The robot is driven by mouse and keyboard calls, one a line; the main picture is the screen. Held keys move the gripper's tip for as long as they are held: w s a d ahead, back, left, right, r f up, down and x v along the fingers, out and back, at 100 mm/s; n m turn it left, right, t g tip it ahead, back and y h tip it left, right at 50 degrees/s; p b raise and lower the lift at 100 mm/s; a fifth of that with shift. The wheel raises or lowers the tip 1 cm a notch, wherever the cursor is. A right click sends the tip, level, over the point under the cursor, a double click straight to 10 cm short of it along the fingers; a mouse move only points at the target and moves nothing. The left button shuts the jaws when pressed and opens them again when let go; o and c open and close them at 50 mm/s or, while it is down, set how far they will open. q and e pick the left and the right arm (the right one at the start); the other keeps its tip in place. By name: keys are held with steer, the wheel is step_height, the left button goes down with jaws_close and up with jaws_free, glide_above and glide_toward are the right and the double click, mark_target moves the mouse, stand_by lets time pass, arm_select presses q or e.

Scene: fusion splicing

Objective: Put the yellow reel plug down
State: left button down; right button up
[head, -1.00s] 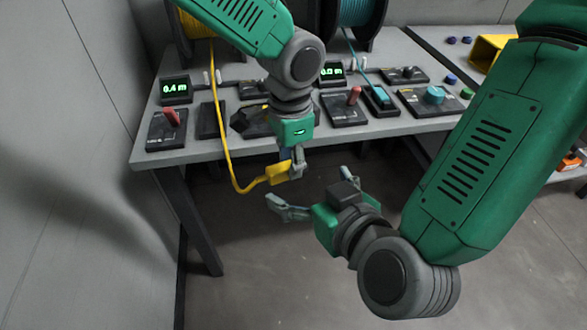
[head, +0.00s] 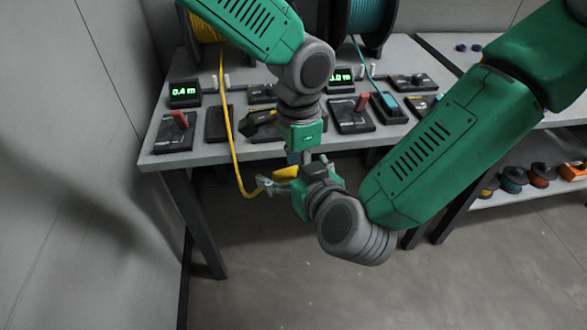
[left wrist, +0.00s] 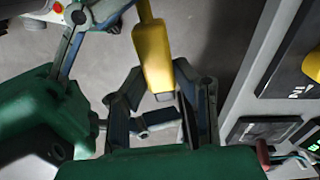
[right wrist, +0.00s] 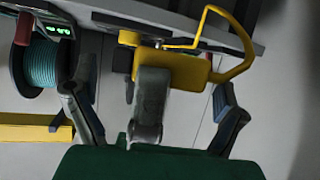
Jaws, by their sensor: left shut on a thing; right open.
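The yellow reel plug (head: 285,173) hangs in front of the table's front edge, with its yellow cable (head: 231,140) looping up to the yellow reel (head: 207,27). My left gripper (head: 305,158) is shut on the plug; the plug sticks out from its fingers in the left wrist view (left wrist: 153,55). My right gripper (right wrist: 155,95) is open, with its fingers spread on either side of the plug (right wrist: 185,72) in the right wrist view. A grey left-gripper finger crosses in front of the plug there. The right gripper partly hides the plug in the head view.
The table (head: 205,155) holds several black fixtures, some with red levers (head: 180,119), and a green-lit display (head: 185,92). A teal reel (head: 366,16) stands at the back. Several spools (head: 540,172) sit on a lower shelf at right. The floor in front is clear.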

steer(key=c, duration=1.3)
arm_select(q)
steer(key=c, duration=1.2)
jaws_free()
